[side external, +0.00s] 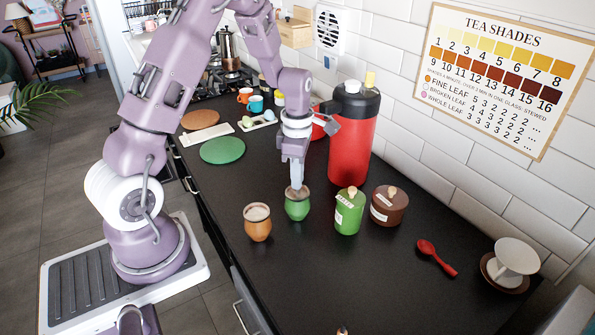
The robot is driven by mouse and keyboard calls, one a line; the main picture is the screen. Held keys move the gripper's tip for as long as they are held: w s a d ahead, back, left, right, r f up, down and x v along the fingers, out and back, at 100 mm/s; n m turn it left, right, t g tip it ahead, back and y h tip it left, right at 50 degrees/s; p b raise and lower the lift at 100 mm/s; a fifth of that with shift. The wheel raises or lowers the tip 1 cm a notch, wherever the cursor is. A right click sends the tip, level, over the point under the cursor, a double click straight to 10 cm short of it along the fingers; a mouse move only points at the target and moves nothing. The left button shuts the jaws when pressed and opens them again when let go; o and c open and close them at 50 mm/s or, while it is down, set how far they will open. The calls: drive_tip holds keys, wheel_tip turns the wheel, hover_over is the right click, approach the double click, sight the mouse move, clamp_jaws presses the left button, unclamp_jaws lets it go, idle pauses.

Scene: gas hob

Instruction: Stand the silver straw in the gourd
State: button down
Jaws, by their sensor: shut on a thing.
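A round green gourd (297,209) with a brownish top stands upright on the dark worktop. An orange-brown gourd-shaped cup (257,223) with a pale filling stands just left of it. My gripper (296,186) points straight down at the green gourd's mouth, its fingertips right at the rim. It is shut on a thin thing, taken to be the silver straw, which is mostly hidden by the fingers. I cannot tell how far the straw reaches into the gourd. No other straw shows on the worktop.
A green canister (349,211) and a brown lidded jar (388,206) stand right of the gourd. A tall red flask (352,135) rises behind. A red spoon (437,257) and white dripper (514,258) lie right. The front worktop is mostly clear.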

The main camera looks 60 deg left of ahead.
drive_tip(key=shift+f, duration=0.45)
idle(0.6)
drive_tip(key=c, duration=1.3)
unclamp_jaws()
drive_tip(key=shift+c, duration=0.2)
wheel_tip(320, 180, up, 7)
